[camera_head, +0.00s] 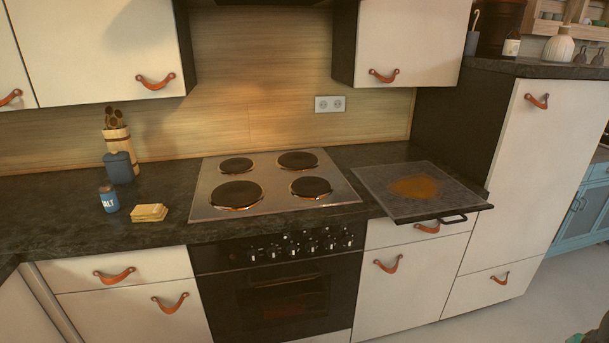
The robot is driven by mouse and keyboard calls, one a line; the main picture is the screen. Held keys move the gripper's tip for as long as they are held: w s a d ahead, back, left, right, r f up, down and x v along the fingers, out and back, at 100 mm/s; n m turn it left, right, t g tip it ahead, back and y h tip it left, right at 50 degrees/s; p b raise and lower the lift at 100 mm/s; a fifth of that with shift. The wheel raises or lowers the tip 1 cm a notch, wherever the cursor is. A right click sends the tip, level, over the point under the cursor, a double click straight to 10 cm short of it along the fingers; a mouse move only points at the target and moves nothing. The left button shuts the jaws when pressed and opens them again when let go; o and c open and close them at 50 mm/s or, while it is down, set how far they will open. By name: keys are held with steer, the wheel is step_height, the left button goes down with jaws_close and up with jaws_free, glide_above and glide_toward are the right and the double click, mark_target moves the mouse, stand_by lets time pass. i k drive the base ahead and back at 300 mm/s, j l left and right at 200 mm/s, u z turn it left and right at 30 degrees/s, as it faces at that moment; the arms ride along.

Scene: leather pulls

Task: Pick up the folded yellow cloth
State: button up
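The folded yellow cloth (149,212) lies flat on the dark countertop (60,222), near the front edge at the left. It is a small layered stack, just right of the blue salt shaker and left of the stovetop. Nothing covers it.
A blue salt shaker (109,198), a dark blue jar (119,167) and a utensil holder (117,140) stand left of and behind the cloth. The stovetop (205,198) has several burners with an orange glow. A dark tray (385,182) with a brown stain overhangs the counter at right.

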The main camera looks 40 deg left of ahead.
mark_target(156, 212)
steer(key=u, duration=2.65)
